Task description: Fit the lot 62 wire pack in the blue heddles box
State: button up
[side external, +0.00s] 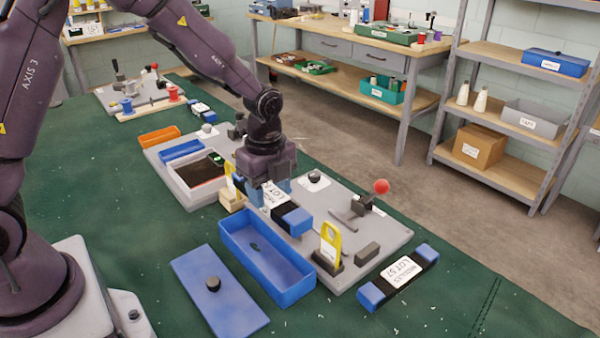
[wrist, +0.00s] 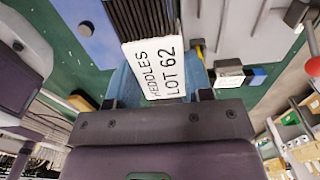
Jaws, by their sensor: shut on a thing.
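My gripper (side external: 273,186) is shut on the lot 62 wire pack (side external: 297,222), which has a white label, dark wires and blue ends. In the wrist view the pack's label (wrist: 155,70) reads "HEDDLES LOT 62", with dark wires beyond it. The fingers partly hide the pack. The blue heddles box (side external: 262,262) is open, with no pack seen inside and a dark mark on its floor. The held pack is by the box's far edge in the side view; its exact height above it is unclear. The blue lid (side external: 222,308) with a black knob lies left of the box.
Another pack (side external: 372,295), labelled lot 57, lies at the right on the green mat (side external: 150,265). A grey board (side external: 375,232) behind the box carries a yellow tag (side external: 331,240) and a red-knobbed lever (side external: 381,187). A grey tray (side external: 190,195) stands farther left.

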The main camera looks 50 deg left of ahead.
notch_tip(320, 180, down, 7)
jog(key=s, duration=0.2)
jog(key=shift+f, duration=0.15)
dwell(0.5)
jog(key=shift+s+f, duration=0.1)
jog(key=shift+f, duration=0.6)
dwell(2.0)
jog(key=o, duration=1.6)
jog(key=shift+r, duration=3.5)
